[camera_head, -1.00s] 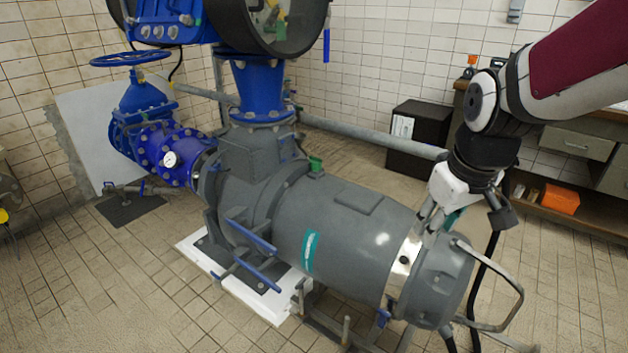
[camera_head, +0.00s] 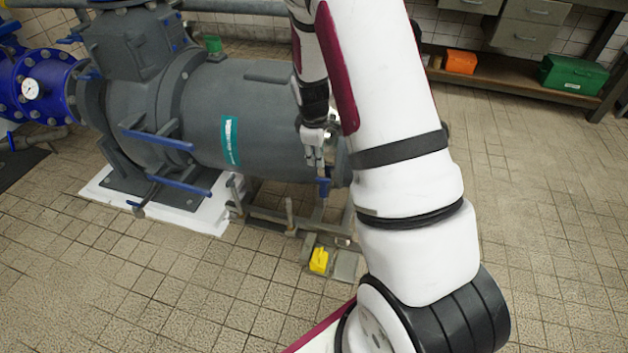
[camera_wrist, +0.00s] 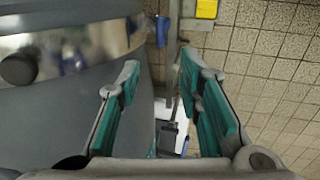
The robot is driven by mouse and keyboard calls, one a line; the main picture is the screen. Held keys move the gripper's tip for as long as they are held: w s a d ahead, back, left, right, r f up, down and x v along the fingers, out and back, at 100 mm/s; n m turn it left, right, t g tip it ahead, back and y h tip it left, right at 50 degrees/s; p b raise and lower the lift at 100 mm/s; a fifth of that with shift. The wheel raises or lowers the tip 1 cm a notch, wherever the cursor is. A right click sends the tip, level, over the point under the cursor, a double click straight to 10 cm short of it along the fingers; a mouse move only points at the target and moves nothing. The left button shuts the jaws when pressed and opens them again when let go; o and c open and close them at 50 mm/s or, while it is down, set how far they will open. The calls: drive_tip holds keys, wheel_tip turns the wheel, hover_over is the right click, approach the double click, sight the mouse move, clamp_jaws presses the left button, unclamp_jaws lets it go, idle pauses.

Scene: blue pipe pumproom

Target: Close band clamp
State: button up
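The band clamp is a shiny metal band (camera_wrist: 98,38) around the grey cylinder in the wrist view, left of my gripper. A dark round knob (camera_wrist: 18,68) sits on the band. In the head view my arm hides most of the band. My gripper (camera_wrist: 159,66) is open, its two teal-padded fingers apart with nothing between them. In the head view my gripper (camera_head: 314,150) is at the right end of the grey pump body (camera_head: 270,115), just above a blue handle (camera_head: 323,187). A blue part (camera_wrist: 161,30) shows beyond the fingertips in the wrist view. Whether they touch anything is unclear.
A metal frame (camera_head: 265,212) with a yellow block (camera_head: 318,260) stands low beneath the pump's right end. Blue handles (camera_head: 158,140) stick out from the pump's front. Tiled floor (camera_head: 540,190) to the right is clear. A shelf behind holds an orange box (camera_head: 461,62) and green case (camera_head: 573,74).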

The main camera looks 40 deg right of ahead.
sight(320, 178)
drive_tip(key=b+x, duration=0.4)
drive_tip(key=x, duration=0.9)
drive_tip(key=shift+b, duration=0.35)
clamp_jaws()
